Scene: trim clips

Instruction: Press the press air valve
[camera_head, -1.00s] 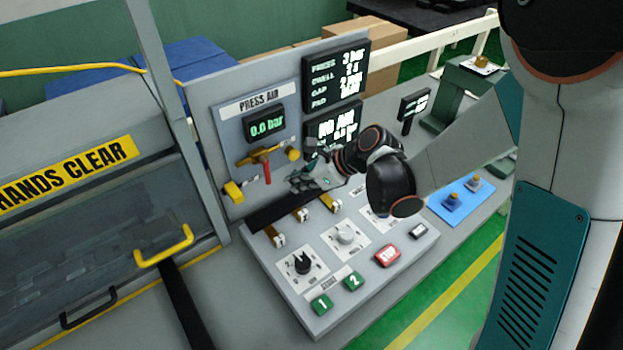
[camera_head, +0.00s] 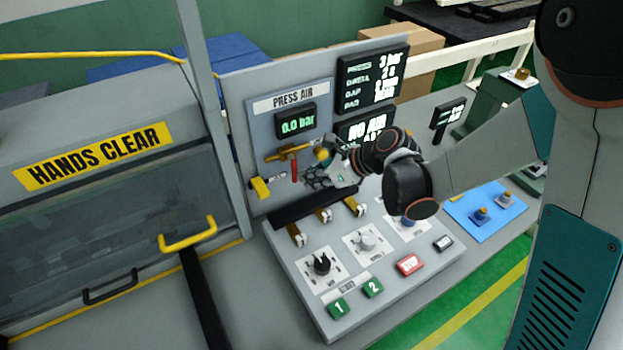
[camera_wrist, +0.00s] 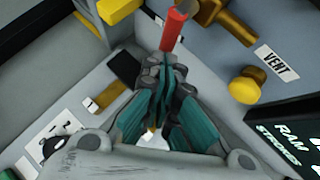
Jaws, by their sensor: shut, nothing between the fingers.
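The press air valve is a brass body (camera_head: 287,152) with a red lever (camera_head: 294,171) that hangs down, on the grey panel under the PRESS AIR sign and a 0.0 bar readout (camera_head: 295,121). In the wrist view the red lever (camera_wrist: 174,27) is at the top centre, with the brass body (camera_wrist: 222,16) to its right. My gripper (camera_head: 311,179) is shut and empty, just right of the lever in the head view. In the wrist view its fingertips (camera_wrist: 164,62) sit at the lever's end; whether they touch cannot be told.
A yellow knob (camera_wrist: 245,85) beside a VENT label sits right of my fingers. A yellow block (camera_head: 260,188) is on the panel's lower left. The control box (camera_head: 330,262) with switches and buttons lies below. A display (camera_head: 362,128) reads NO AIR.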

